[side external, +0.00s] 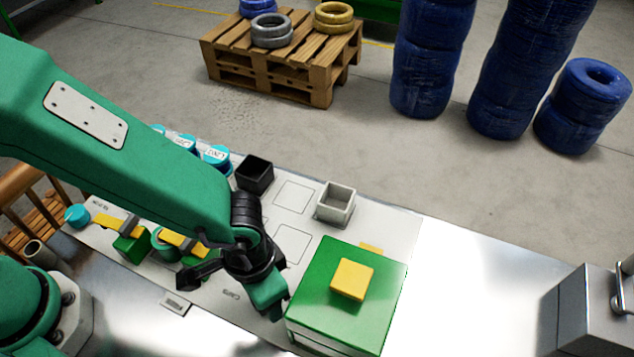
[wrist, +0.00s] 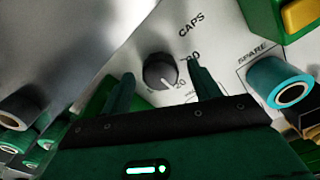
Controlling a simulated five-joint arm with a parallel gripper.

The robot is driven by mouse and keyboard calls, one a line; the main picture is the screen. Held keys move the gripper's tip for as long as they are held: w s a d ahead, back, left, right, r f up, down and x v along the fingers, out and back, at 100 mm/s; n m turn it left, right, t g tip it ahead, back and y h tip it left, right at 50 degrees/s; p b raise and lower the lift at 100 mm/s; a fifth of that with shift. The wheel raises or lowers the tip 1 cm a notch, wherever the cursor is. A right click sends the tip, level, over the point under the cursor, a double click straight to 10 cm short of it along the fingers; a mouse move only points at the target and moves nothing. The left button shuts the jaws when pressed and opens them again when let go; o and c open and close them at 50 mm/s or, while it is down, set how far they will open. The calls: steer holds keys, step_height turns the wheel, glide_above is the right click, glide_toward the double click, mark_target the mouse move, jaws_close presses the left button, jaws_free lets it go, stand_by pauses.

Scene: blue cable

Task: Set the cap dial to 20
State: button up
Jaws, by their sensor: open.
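The cap dial (wrist: 160,71) is a dark round knob on a pale panel, under the printed word CAPS, in the wrist view. Printed numbers sit around its lower right side, with a 20 near its lower edge. I cannot read clearly where its pointer stands. My gripper (wrist: 162,72) is open, with one green finger on each side of the dial. I cannot tell whether the fingers touch it. In the side view my gripper (side external: 268,298) is low over the front of the panel, left of the green box, and the dial is hidden.
A green box (side external: 320,305) with a yellow block (side external: 352,279) on top stands close right of my gripper. A black bin (side external: 255,174) and a grey bin (side external: 335,203) stand behind. A teal ring (wrist: 281,83) sits by the SPARE label.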

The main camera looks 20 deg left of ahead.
steer(key=shift+r, duration=0.15)
steer(key=shift+r, duration=3.75)
steer(key=w+a+r+n+t, duration=0.1)
steer(key=w+a+r, duration=0.15)
steer(key=a, duration=0.25)
steer(key=w+a+r+n+h, duration=0.1)
steer(key=w+a+r, duration=0.1)
steer(key=a+r, duration=0.3)
steer(key=w+a+r+n+t, duration=0.1)
steer(key=w+a+r, duration=0.1)
steer(key=a, duration=0.4)
steer(key=s+a+r+n+t, duration=0.1)
steer(key=s+a+r, duration=0.1)
steer(key=a, duration=0.6)
steer(key=s+a+r+n+t+y, duration=0.1)
steer(key=s+a+r+n+t, duration=0.1)
steer(key=a, duration=0.6)
steer(key=shift+s+a+r+t, duration=0.2)
steer(key=shift+s+r+t, duration=0.1)
steer(key=shift+s+r, duration=0.15)
